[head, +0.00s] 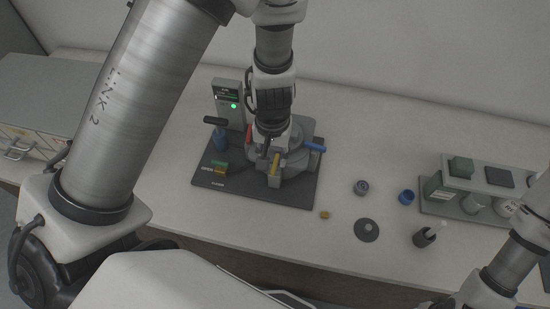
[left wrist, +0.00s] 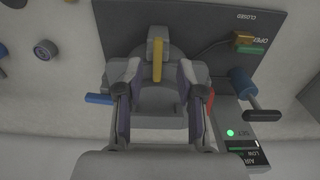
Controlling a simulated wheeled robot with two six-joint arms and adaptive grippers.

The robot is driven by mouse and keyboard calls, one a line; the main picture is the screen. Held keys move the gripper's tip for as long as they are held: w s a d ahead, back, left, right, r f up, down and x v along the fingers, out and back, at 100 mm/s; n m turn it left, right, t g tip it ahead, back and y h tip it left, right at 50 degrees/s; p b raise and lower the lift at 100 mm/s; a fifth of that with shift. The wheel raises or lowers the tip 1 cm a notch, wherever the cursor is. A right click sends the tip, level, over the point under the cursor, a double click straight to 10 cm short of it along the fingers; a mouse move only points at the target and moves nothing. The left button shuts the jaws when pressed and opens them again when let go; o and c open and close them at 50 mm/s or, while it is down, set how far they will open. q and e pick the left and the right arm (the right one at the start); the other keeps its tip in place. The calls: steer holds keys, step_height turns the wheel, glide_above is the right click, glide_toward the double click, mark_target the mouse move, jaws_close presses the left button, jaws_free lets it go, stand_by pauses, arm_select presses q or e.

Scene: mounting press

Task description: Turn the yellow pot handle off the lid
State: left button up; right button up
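The yellow handle (head: 276,163) is a short bar on the front of the grey press (head: 300,160). It also shows in the left wrist view (left wrist: 157,60), upright in the picture, beside a grey block. The round grey lid (head: 294,137) is partly hidden by my left gripper. My left gripper (head: 271,138) is above the press, pointing down. In the left wrist view its two fingers (left wrist: 158,85) are apart, one on each side of the picture's middle, with the yellow handle beyond the gap between them. Contact with the handle cannot be seen. My right gripper is out of view.
A blue handle (head: 315,147) and a red handle (head: 249,133) stick out from the press. A control box with a green light (head: 229,100) and a black-topped blue lever (head: 219,135) stand at left. Small parts and a grey rack (head: 432,209) lie at right.

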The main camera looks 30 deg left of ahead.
mark_target(277, 160)
arm_select(q)
steer(key=f, duration=0.1)
steer(key=w+f, duration=0.1)
steer(key=f, duration=0.2)
steer(key=shift+w+b, duration=0.3)
steer(key=shift+b, duration=0.1)
steer(key=shift+w+f, duration=0.1)
steer(key=shift+w, duration=0.15)
steer(key=shift+s, duration=0.2)
steer(key=shift+s+r, duration=0.3)
steer(key=c, duration=0.4)
steer(key=shift+s, duration=0.15)
jaws_close()
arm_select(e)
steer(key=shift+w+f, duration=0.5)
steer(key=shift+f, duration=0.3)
